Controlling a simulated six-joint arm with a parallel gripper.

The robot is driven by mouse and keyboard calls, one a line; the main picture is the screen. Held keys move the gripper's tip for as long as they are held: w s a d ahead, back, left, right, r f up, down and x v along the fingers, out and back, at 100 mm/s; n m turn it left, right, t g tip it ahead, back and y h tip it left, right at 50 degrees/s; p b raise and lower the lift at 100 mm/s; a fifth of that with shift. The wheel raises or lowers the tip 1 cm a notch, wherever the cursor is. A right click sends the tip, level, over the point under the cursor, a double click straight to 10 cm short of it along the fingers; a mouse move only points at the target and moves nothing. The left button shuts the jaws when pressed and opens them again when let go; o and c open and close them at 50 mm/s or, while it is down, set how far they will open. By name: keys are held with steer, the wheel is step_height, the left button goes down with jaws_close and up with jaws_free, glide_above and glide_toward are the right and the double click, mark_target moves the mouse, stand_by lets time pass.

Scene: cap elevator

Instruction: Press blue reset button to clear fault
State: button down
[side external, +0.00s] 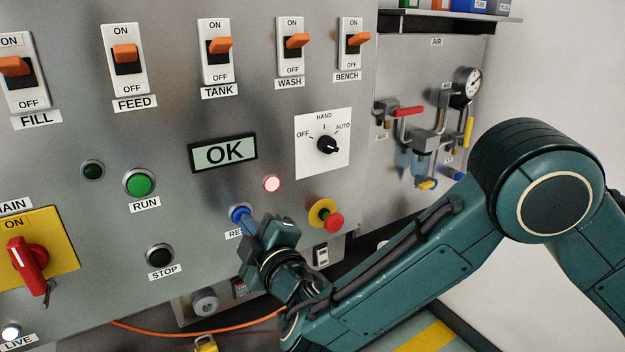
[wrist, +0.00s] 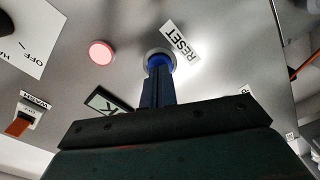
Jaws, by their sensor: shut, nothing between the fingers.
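The blue reset button (wrist: 158,58) sits in a silver ring on the grey panel, beside its RESET label (wrist: 180,41). In the side external view the blue button (side external: 239,212) is partly covered by my gripper (side external: 250,224). My gripper is shut and empty, its fingertips at the button's face. In the wrist view the closed fingers (wrist: 157,84) overlap the lower part of the button. They look to be touching it or very near; I cannot tell if it is pushed in. The display (side external: 224,151) reads OK. A round pinkish lamp (side external: 271,183) is lit above and right of the button.
A red emergency knob on a yellow base (side external: 325,215) is right of my gripper. The green RUN button (side external: 139,183) and black STOP button (side external: 160,255) are to the left. A rotary selector (side external: 326,144) and orange-handled switches (side external: 219,45) are higher up. Pipes and valves stand at the right.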

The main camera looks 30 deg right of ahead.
steer(key=shift+w, duration=0.45)
stand_by(0.5)
steer(key=shift+s, duration=2.8)
